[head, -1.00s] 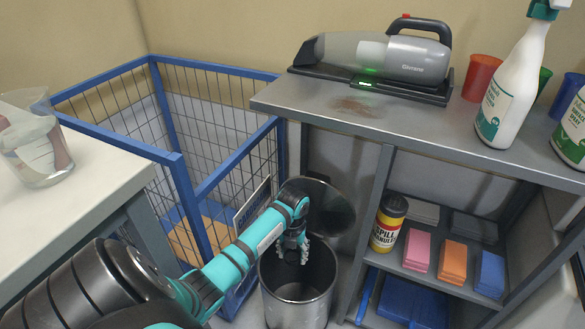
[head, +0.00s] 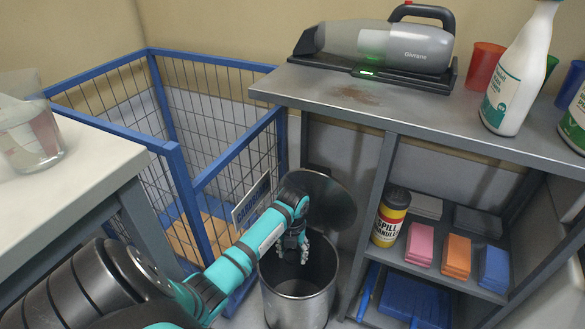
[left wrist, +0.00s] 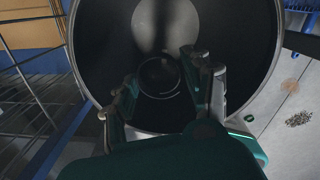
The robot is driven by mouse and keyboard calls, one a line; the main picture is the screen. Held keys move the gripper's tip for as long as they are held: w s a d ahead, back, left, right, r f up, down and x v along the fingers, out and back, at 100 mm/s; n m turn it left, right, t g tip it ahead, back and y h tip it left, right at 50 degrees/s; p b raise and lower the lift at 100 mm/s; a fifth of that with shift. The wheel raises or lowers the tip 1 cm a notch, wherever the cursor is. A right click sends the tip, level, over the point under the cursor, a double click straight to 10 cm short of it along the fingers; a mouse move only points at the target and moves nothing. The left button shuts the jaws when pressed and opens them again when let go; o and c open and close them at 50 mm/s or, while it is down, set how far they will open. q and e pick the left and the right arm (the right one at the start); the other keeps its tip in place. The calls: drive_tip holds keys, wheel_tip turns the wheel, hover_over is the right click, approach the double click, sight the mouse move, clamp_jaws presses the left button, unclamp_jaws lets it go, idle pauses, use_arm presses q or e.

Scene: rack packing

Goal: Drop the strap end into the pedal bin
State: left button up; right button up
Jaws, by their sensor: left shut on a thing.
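The pedal bin (head: 298,302) is a round metal bin on the floor with its lid (head: 330,205) tilted up behind it. My left gripper (head: 296,257) points down into the bin's open mouth. In the left wrist view the bin's rim (left wrist: 90,95) surrounds the fingers (left wrist: 160,82), which are shut on a dark thing, taken as the strap end. My right gripper is not in view.
A blue wire cage (head: 180,165) stands left of the bin. A grey shelf unit (head: 385,175) stands to the right, with a yellow-and-black canister (head: 390,218) near the bin. A white table (head: 95,170) is at the left, with a clear cup (head: 28,135).

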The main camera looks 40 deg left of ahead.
use_arm(q)
drive_tip(key=o, duration=0.8)
drive_tip(key=shift+o, duration=0.2)
drive_tip(key=shift+r, duration=0.15)
wheel_tip(320, 180, up, 7)
idle(0.4)
